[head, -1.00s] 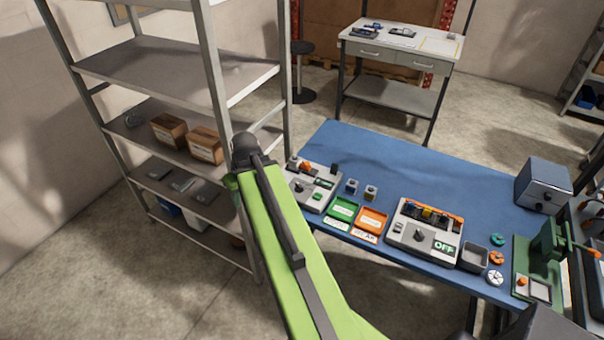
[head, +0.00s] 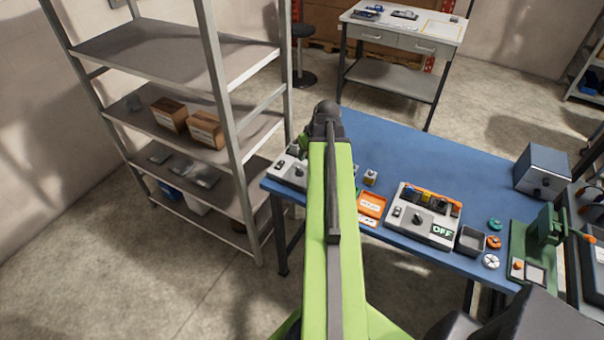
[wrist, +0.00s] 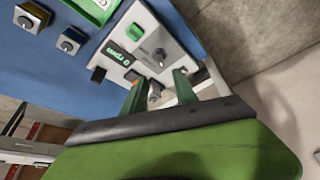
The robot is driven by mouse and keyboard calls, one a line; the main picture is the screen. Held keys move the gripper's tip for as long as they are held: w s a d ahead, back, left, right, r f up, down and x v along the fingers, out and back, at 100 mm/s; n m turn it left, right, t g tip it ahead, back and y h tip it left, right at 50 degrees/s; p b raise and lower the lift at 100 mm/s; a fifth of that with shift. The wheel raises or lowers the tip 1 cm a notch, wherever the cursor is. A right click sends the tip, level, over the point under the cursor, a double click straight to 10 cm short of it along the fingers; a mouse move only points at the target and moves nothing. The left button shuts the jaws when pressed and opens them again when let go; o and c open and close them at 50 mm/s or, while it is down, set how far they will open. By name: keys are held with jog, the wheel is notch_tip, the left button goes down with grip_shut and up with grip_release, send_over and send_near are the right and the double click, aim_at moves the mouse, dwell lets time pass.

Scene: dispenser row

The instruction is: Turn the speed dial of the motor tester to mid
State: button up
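The motor tester (wrist: 172,42) is a pale box at the near left of the blue table. The dial's setting is too small to read. My gripper (wrist: 160,92) is open, its two green fingers apart above the tester's back part, away from the dial. A dark part of the tester shows between the fingers; I cannot tell if they touch it. In the head view my arm hides much of the tester (head: 286,175).
To the tester's right are an orange tray (head: 372,204), a small knobbed block (head: 370,177) and another device (head: 420,229) marked OFF. A grey shelf rack (head: 215,100) stands close on the left. The table's back middle (head: 425,150) is clear.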

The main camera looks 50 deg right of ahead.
aim_at(300, 169)
jog(key=b+x, duration=0.9)
jog(key=x, duration=0.3)
jog(key=shift+f+b, duration=0.2)
jog(key=shift+b, duration=0.2)
jog(key=shift+r, duration=0.1)
grip_shut()
